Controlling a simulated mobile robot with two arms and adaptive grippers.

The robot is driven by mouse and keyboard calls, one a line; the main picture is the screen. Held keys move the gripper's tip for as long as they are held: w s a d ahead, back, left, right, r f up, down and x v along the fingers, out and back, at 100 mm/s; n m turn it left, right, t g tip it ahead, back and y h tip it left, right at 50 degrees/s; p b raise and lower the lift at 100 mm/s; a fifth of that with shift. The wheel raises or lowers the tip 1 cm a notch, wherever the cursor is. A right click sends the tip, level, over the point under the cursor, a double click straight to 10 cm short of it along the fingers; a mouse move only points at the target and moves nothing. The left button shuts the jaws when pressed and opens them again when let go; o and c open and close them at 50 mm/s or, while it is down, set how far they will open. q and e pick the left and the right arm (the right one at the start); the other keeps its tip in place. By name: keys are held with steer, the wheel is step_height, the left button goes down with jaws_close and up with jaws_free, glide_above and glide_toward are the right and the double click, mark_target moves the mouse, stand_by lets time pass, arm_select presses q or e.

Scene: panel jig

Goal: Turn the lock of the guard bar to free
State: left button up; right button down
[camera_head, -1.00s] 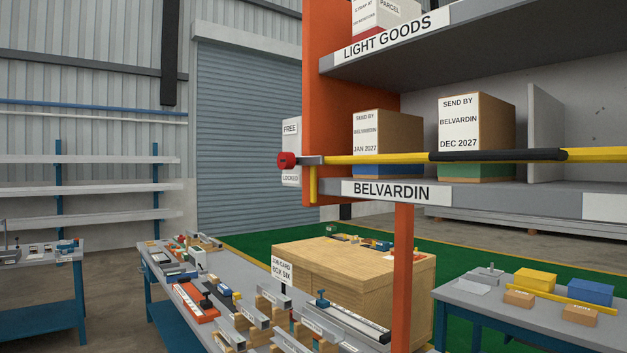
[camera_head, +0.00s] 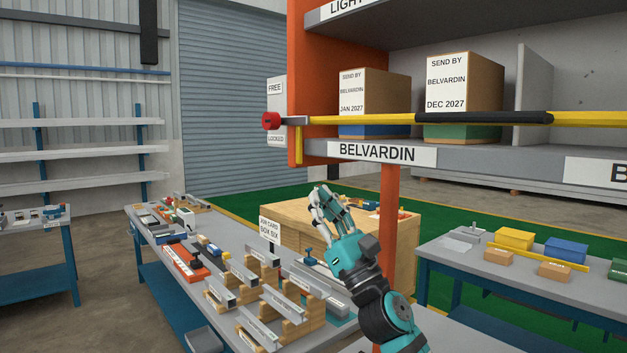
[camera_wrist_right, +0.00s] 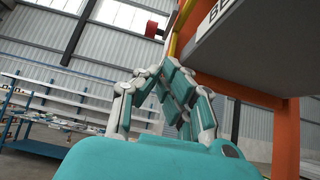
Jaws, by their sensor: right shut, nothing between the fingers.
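In the right wrist view the red knob (camera_wrist_right: 152,29) shows at the top, beyond the fingers. My right gripper (camera_head: 323,192) is shut and empty, below and to the right of the knob, apart from it. My left gripper is not in view.
A grey bench (camera_head: 160,250) with fixtures and a wooden crate (camera_head: 290,215) stand below. The air in front of the knob is clear.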

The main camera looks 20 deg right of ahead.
mark_target(299, 145)
steer(key=p+x, duration=0.4)
steer(key=x, duration=0.5)
steer(key=shift+r, duration=0.15)
step_height(299, 145, up, 2)
steer(key=shift+r+p, duration=0.2)
steer(key=shift+p, duration=0.7)
steer(key=shift+s+r+p, duration=0.15)
steer(key=shift+r+p, duration=0.15)
steer(key=shift+r, duration=0.2)
steer(key=shift+s+d+r, duration=0.15)
steer(key=shift+s+r, duration=0.05)
steer(key=shift+r, duration=0.15)
